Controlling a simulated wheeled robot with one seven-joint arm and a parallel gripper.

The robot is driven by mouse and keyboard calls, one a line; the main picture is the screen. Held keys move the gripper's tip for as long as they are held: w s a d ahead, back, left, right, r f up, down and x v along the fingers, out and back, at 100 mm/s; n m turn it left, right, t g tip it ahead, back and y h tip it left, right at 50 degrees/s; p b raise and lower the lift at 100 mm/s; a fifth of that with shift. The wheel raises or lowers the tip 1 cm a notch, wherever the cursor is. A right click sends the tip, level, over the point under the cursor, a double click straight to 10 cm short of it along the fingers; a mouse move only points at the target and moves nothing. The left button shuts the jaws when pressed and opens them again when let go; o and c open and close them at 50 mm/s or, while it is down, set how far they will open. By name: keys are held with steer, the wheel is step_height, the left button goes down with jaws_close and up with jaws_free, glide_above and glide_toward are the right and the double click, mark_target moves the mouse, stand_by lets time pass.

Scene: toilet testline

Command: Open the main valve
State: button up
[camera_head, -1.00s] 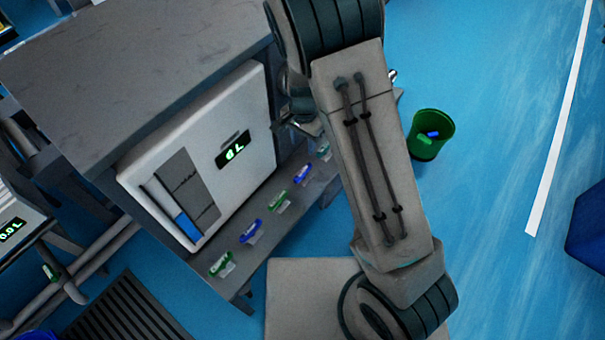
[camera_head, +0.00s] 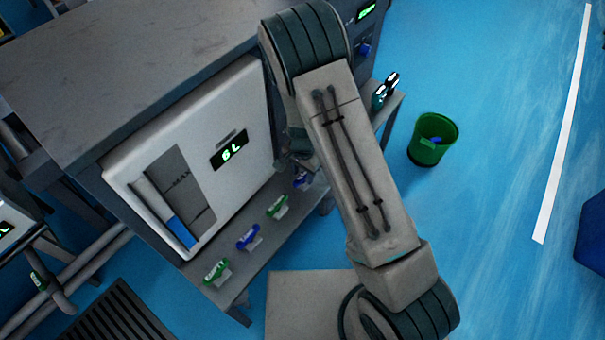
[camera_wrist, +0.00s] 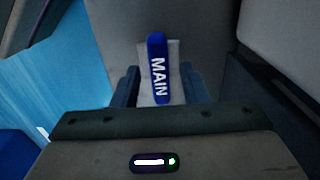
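The main valve has an upright blue handle (camera_wrist: 158,68) with white "MAIN" lettering, on a pale mount in the wrist view. My gripper (camera_wrist: 160,76) is open, with one dark finger on each side of the handle and mount. Gaps show between the fingers and the handle, so it is not gripped. In the head view, a blue valve handle (camera_head: 302,181) sits close to my gripper at the far end of the valve row. My arm and gripper partly hide that end, and the fingertips are hard to make out there.
A white tank panel (camera_head: 215,130) with a "6 L" display stands behind the shelf (camera_head: 240,270). Neighbouring green (camera_head: 277,207) and blue (camera_head: 248,237) valves sit close by. A green bin (camera_head: 433,140) stands on the open blue floor to the right.

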jaws_close()
steer(key=shift+n, duration=0.3)
steer(key=n, duration=0.3)
steer(key=shift+n, duration=0.4)
steer(key=n, duration=0.9)
steer(key=shift+n, duration=2.3)
